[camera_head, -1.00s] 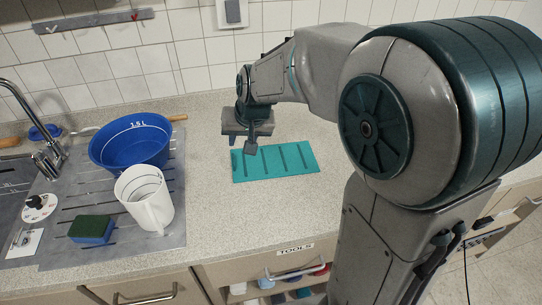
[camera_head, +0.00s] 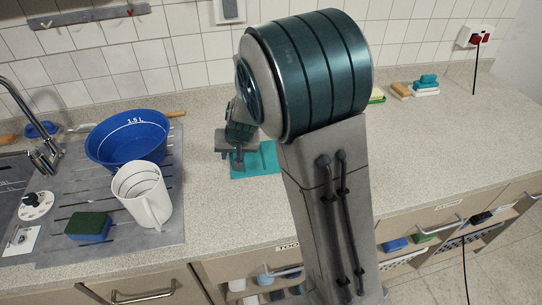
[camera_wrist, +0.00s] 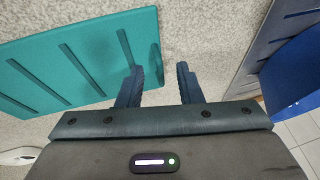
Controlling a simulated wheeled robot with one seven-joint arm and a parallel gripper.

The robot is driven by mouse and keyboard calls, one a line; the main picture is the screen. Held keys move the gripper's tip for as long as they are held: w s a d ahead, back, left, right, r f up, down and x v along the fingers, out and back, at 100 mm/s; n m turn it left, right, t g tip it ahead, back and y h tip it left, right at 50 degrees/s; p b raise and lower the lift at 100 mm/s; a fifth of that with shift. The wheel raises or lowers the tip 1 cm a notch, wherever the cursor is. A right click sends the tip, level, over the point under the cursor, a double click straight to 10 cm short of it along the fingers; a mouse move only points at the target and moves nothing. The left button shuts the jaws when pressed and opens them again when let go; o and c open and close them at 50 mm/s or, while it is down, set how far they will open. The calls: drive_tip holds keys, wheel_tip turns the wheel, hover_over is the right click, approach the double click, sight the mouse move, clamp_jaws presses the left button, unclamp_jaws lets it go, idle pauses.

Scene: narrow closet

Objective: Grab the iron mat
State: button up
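The iron mat is a flat teal mat with dark slots (camera_head: 266,158). It lies on the speckled counter, and my arm hides its right part in the head view. In the wrist view the mat (camera_wrist: 85,62) fills the upper left. My gripper (camera_wrist: 160,78) is open and empty. Its left finger overlaps the mat's near right edge in the picture, and its right finger is over bare counter beyond that edge. In the head view my gripper (camera_head: 238,160) is at the mat's left end. I cannot tell whether the fingers touch the mat or counter.
Left of the mat, a grey drainboard (camera_head: 110,240) holds a blue bowl (camera_head: 130,142), a white jug (camera_head: 145,195) and a sponge (camera_head: 88,227). Soaps and sponges (camera_head: 425,85) lie at the back right. The tiled wall is behind; open drawers are below.

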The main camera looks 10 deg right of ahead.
drive_tip(key=shift+x, duration=0.85)
drive_tip(key=shift+c, duration=0.3)
clamp_jaws()
drive_tip(key=shift+r, duration=0.1)
